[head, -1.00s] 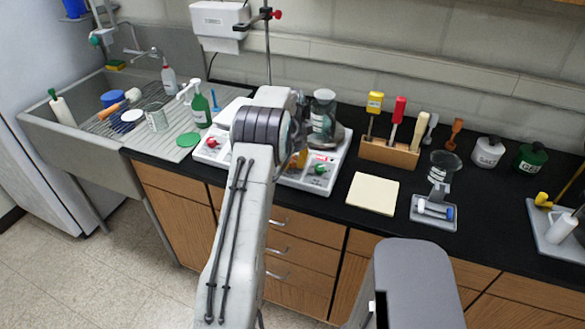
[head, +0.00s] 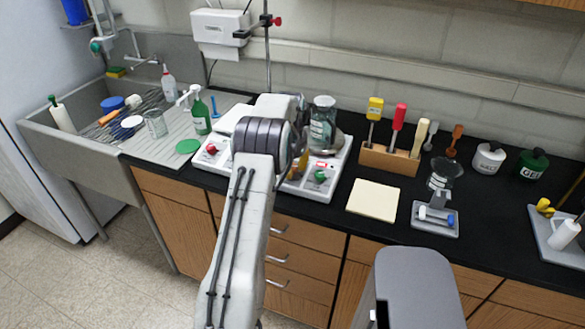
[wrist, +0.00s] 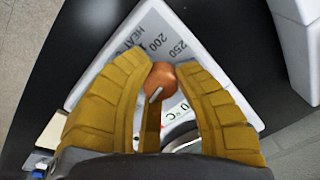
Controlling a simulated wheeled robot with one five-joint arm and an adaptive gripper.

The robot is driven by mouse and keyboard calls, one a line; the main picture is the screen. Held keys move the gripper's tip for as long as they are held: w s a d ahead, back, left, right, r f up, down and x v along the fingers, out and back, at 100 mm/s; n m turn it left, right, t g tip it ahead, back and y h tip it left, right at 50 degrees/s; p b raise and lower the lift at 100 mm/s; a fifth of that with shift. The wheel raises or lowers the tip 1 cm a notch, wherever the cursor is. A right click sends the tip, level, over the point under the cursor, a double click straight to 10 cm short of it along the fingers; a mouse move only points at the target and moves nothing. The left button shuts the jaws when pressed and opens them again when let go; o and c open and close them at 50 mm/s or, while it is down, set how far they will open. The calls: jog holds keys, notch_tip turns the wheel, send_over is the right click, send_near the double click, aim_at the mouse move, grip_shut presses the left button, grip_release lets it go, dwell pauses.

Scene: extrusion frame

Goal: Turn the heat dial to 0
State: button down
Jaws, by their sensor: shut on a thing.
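The heat dial (wrist: 160,80) is a round orange knob on a white panel (wrist: 103,75) marked HEAT, 200 and 250, with a 0 at its lower right. A pale pointer line on the knob points to the lower left of the wrist picture. My gripper (wrist: 159,78) has its yellow ribbed fingers shut on the dial, one on each side. They hide part of the scale. In the head view my arm hides the dial, and a bit of yellow finger (head: 302,164) shows beside the white hotplate unit (head: 341,165).
A green knob (head: 320,177) sits on the panel right of my gripper, and a red knob (head: 212,149) on a white unit to the left. A glass jar (head: 323,120) stands behind. A cream pad (head: 374,200) and a wooden tool rack (head: 388,158) are to the right.

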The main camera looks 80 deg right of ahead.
jog(key=shift+a+f, duration=0.15)
jog(key=shift+f, duration=0.05)
jog(key=c, duration=0.9)
grip_release()
jog(key=shift+r, duration=0.1)
jog(key=shift+r, duration=0.15)
notch_tip(320, 180, up, 12)
jog(key=a, duration=0.1)
jog(key=shift+a+f, duration=0.2)
jog(key=shift+a, duration=0.2)
jog(key=shift+o, duration=0.2)
jog(key=shift+w, duration=0.1)
